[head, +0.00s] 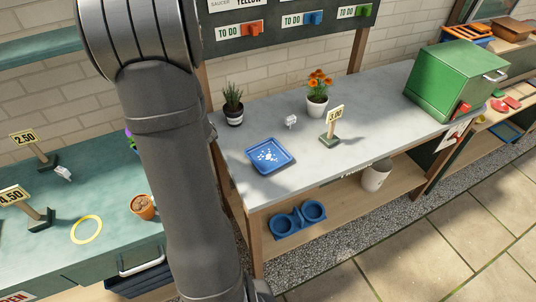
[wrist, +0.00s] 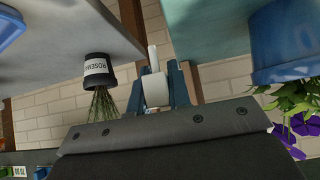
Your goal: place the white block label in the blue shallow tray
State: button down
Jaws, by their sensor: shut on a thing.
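My gripper (wrist: 162,84) shows in the wrist view, its two blue-grey fingers shut on a white block label (wrist: 155,88) with a narrow white stem. In the head view my arm hides the gripper and the held label. The blue shallow tray (head: 283,151) lies on the grey bench, with white marks or bits on its floor. A blue edge at the top left of the wrist view (wrist: 9,27) looks like this tray. The gripper is apart from it, near the gap between the two benches. Similar small white pieces stand on the grey bench (head: 291,121) and teal bench (head: 63,173).
A rosemary pot (wrist: 97,68) stands near the grey bench's edge, close to the gripper. A blue pot with purple flowers (wrist: 284,50) stands on the teal bench. An orange-flowered pot (head: 317,104) and a price sign (head: 331,128) stand beyond the tray.

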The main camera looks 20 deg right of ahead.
jog(key=shift+s+a+f, duration=0.15)
jog(key=shift+s+a, duration=0.2)
jog(key=shift+a, duration=0.1)
jog(key=s+d+r+m+h, duration=0.2)
jog(key=s+d, duration=0.6)
jog(key=d, duration=0.6)
jog(key=s+d+r+m+h, duration=0.1)
jog(key=s+d+r+m, duration=0.1)
jog(key=s+d, duration=0.9)
send_near(268, 147)
jog(key=w, duration=0.2)
jog(key=w+r, duration=0.1)
jog(key=shift+w+d+g, duration=0.3)
jog(key=shift+w+d, duration=0.05)
jog(key=shift+d, duration=0.05)
jog(key=shift+f, duration=1.95)
jog(key=shift+f, duration=0.15)
jog(key=c, duration=1.3)
grip_release()
jog(key=shift+c, duration=0.2)
